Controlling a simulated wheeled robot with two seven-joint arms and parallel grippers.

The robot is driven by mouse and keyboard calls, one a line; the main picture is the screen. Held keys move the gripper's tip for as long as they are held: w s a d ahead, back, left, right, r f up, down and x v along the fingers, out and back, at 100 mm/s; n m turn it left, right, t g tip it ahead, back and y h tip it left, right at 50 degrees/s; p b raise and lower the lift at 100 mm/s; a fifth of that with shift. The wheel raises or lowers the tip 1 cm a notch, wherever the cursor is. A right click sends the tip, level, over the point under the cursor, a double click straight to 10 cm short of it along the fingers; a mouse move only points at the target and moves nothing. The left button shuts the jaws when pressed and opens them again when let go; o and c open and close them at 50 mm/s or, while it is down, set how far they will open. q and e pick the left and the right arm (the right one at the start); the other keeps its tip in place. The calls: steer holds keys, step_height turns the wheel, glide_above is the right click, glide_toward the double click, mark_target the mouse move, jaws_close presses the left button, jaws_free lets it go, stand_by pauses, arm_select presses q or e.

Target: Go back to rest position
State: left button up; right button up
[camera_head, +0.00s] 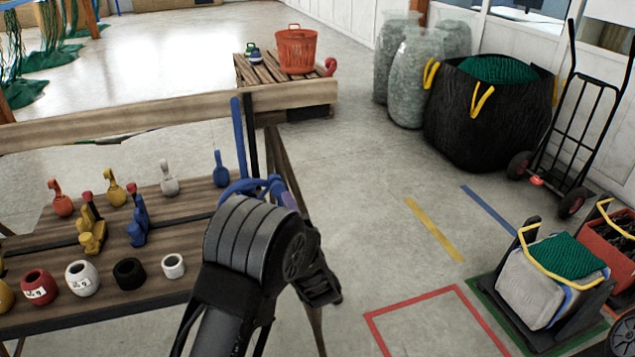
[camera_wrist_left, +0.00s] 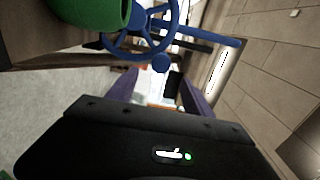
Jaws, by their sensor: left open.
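My left arm comes up from the bottom of the head view, and its wrist hides most of the left gripper. Part of a purple finger shows beside a blue handwheel (camera_head: 243,188) at the table's right end. In the left wrist view the left gripper (camera_wrist_left: 160,78) is open, with two purple fingers apart and nothing held between them. The blue handwheel (camera_wrist_left: 138,42) is just beyond the fingers there; I cannot tell whether they touch it. My right gripper is in neither view.
A wooden table (camera_head: 100,262) at left holds several coloured weights and rings, with a blue post (camera_head: 239,137) at its right end. A black bag (camera_head: 480,125), a hand truck (camera_head: 560,130) and a grey crate (camera_head: 538,290) stand right.

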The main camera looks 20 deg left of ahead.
arm_select(q)
steer(key=s+d+f+n+g+h, duration=0.4)
steer(key=d+f, duration=0.3)
steer(key=f, duration=0.4)
steer(key=s+d+f+n+g+h, duration=0.1)
steer(key=s+d+f+n+h, duration=0.3)
steer(key=s+d+f+h, duration=0.5)
steer(key=s+d+f+n+g, duration=0.1)
steer(key=s+d+f+g, duration=0.1)
steer(key=s, duration=0.6)
steer(key=s+d+f+n+g+h, duration=0.1)
steer(key=s+d+f+n+g, duration=0.1)
steer(key=s+f, duration=0.4)
steer(key=s+d+f+n+g+h, duration=0.1)
steer(key=s+d+f+g, duration=0.2)
steer(key=s, duration=0.8)
steer(key=shift+s+d+f+n+g, duration=0.3)
steer(key=shift+f+g, duration=0.35)
steer(key=shift+g, duration=0.25)
steer(key=shift+w, duration=0.1)
